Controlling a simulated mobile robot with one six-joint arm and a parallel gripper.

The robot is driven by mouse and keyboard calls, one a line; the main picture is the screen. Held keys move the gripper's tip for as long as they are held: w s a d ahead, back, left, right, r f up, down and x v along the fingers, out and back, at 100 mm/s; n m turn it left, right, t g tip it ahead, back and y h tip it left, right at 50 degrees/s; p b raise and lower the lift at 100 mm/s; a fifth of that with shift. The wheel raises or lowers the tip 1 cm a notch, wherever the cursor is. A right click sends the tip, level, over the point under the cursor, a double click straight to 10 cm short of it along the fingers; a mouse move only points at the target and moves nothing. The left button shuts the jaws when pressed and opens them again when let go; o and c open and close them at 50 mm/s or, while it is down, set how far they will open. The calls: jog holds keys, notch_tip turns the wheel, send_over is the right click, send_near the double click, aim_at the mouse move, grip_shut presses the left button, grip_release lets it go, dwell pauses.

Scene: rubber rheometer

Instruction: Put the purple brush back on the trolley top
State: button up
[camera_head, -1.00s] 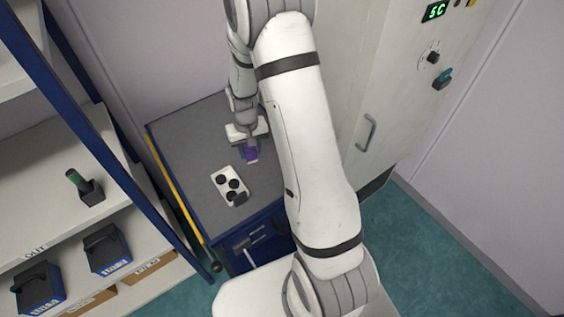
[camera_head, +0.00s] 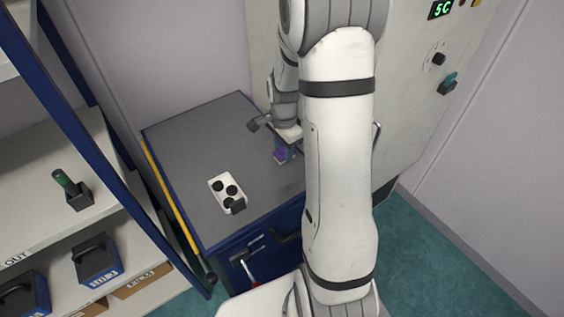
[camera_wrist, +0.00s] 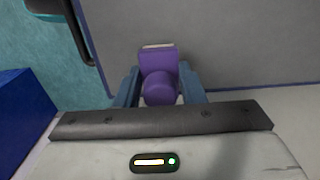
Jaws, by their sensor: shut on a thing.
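The purple brush (camera_wrist: 160,80) is between the two blue-grey fingers of my gripper (camera_wrist: 160,98) in the wrist view. Its wide end points away from the gripper and shows a pale edge. In the head view my gripper (camera_head: 284,148) and the brush (camera_head: 280,156) are over the right part of the grey trolley top (camera_head: 185,150). My gripper is shut on the brush. I cannot tell whether the brush touches the trolley top. My arm hides the trolley's right side.
A white tray with black round parts (camera_head: 222,184) lies on the trolley top near its front. A shelf rack (camera_head: 110,165) stands at the left. A tall pale cabinet (camera_head: 420,110) stands at the right. The trolley top's left part is clear.

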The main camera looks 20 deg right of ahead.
aim_at(283, 160)
jog(key=shift+f, duration=2.5)
jog(key=shift+f, duration=0.1)
jog(key=o, duration=1.2)
notch_tip(283, 160, up, 12)
jog(key=shift+a+r, duration=0.1)
jog(key=shift+r, duration=0.05)
jog(key=s+a+r+n+t, duration=0.1)
jog(key=s+a+r+n, duration=0.4)
jog(key=s+n, duration=0.3)
jog(key=s+a+r+n+t, duration=0.2)
jog(key=s+a+r+n, duration=0.3)
jog(key=s, duration=0.5)
jog(key=n, duration=0.2)
jog(key=shift+r+n, duration=0.4)
